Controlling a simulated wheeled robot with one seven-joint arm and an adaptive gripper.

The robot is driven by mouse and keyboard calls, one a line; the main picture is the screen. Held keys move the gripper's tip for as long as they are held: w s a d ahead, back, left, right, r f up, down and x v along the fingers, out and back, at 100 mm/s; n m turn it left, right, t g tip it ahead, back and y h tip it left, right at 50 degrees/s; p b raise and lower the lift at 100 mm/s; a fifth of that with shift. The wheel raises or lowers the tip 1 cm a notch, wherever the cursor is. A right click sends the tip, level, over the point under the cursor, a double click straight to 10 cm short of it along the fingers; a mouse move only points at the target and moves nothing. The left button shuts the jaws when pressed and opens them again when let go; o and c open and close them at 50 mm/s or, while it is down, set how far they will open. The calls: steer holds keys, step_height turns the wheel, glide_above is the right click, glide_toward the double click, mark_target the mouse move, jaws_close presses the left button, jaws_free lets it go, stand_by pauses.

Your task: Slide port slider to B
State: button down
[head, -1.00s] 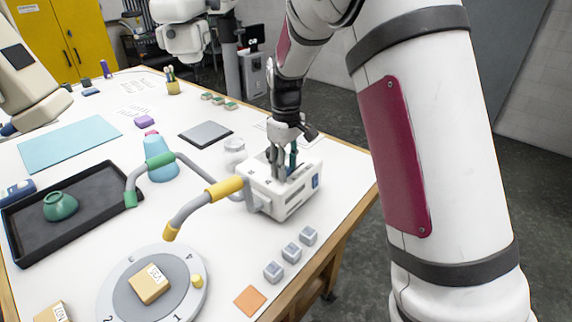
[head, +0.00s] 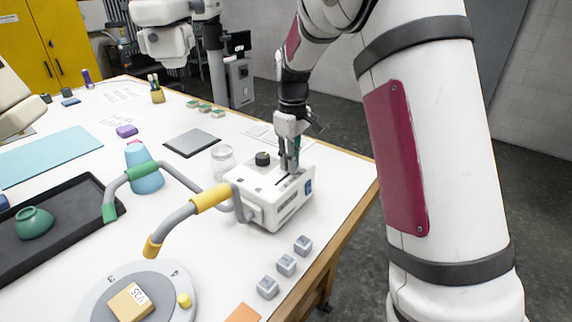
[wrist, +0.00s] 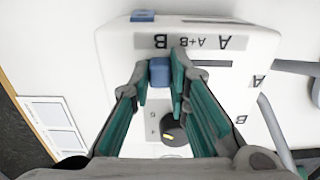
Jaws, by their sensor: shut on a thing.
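The white device (head: 268,208) stands on the table, with two curved hoses on its left side. My gripper (head: 289,166) points down onto its top. In the wrist view, my gripper (wrist: 161,76) has its green-padded fingers on both sides of the small blue port slider (wrist: 159,72) and is shut on it. The slider sits beside the leftmost printed B of the B, A+B, A label strip (wrist: 205,42). A dark knob (head: 262,158) stands on the device top and shows partly between the fingers in the wrist view (wrist: 173,131). In the head view the fingers hide the slider.
Several grey cubes (head: 286,265) lie in front of the device. A glass jar (head: 222,160) stands behind it. A yellow-ended hose (head: 190,212) and a green-ended hose (head: 120,182) arch to the left. A round dial (head: 95,308) is at front left.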

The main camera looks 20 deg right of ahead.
steer(key=shift+w+d+r, duration=0.1)
steer(key=shift+w+d, duration=0.05)
steer(key=shift+d, duration=0.05)
steer(key=c, duration=1.5)
jaws_free()
step_height(320, 180, up, 12)
steer(key=shift+f, duration=0.1)
